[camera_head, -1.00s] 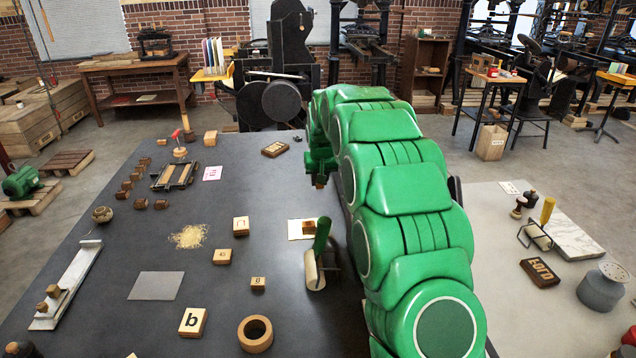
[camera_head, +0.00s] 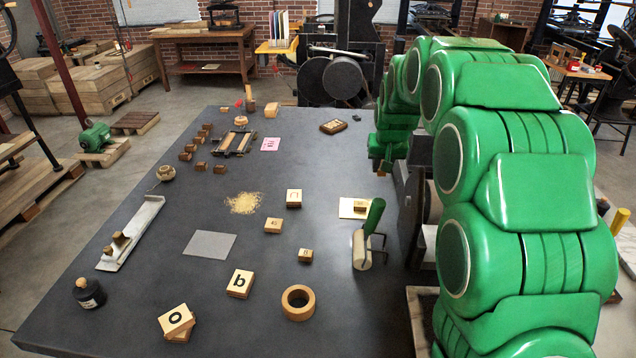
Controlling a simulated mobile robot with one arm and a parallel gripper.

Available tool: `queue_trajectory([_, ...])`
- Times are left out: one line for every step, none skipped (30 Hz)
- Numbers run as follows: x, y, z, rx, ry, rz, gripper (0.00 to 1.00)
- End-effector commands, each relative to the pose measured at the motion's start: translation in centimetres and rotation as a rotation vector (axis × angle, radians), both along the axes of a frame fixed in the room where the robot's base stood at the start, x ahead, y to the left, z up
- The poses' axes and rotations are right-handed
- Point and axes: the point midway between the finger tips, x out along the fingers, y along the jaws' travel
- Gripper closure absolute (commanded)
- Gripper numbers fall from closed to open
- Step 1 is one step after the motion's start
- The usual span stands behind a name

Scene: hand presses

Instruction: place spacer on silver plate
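A thick wooden ring (camera_head: 298,317), which I take to be the spacer, lies flat near the front of the dark table. A flat silver-grey plate (camera_head: 198,252) lies left of and behind it, with nothing on it. The ring and the plate are apart. My green arm fills the right side and curves over the table's right edge. Its far end, where my gripper (camera_head: 383,166) seems to be, hangs at the right, well away from both. The fingers are too small and dark to read.
Letter blocks lie around the ring: "b" (camera_head: 240,284), a stacked "o" pair (camera_head: 177,321) and smaller ones behind. A green-handled roller (camera_head: 366,245) stands at right, a long pale tray (camera_head: 132,233) at left. A sawdust-like pile (camera_head: 243,203) lies behind the plate.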

Motion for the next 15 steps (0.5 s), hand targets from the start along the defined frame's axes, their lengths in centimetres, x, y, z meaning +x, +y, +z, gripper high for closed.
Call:
queue_trajectory([0.0,0.0,0.0,0.0,0.0,0.0,1.0])
queue_trajectory([-0.1,0.0,0.0,0.0,0.0,0.0,1.0])
queue_trajectory([-0.1,0.0,0.0,0.0,0.0,0.0,1.0])
queue_trajectory([-0.1,0.1,0.1,0.0,-0.001,0.001,1.0])
queue_trajectory([-0.1,0.2,0.1,0.0,-0.001,0.003,1.0])
queue_trajectory([-0.2,0.5,0.1,0.0,0.0,0.007,1.0])
queue_trajectory([-0.3,0.8,0.1,0.0,-0.001,0.012,1.0])
queue_trajectory([-0.4,1.1,0.1,0.0,-0.001,0.017,1.0])
queue_trajectory([-0.6,1.8,0.1,0.0,-0.001,0.027,1.0])
queue_trajectory([-0.8,2.3,0.2,0.0,-0.001,0.036,1.0])
queue_trajectory([-1.1,2.9,0.2,0.0,-0.001,0.044,1.0])
queue_trajectory([-1.4,3.9,0.3,0.0,-0.002,0.061,1.0])
queue_trajectory([-1.8,4.7,0.3,0.001,-0.002,0.072,1.0])
queue_trajectory([-2.1,5.5,0.4,0.001,-0.003,0.085,1.0])
queue_trajectory([-2.6,6.6,0.5,0.001,-0.003,0.102,1.0])
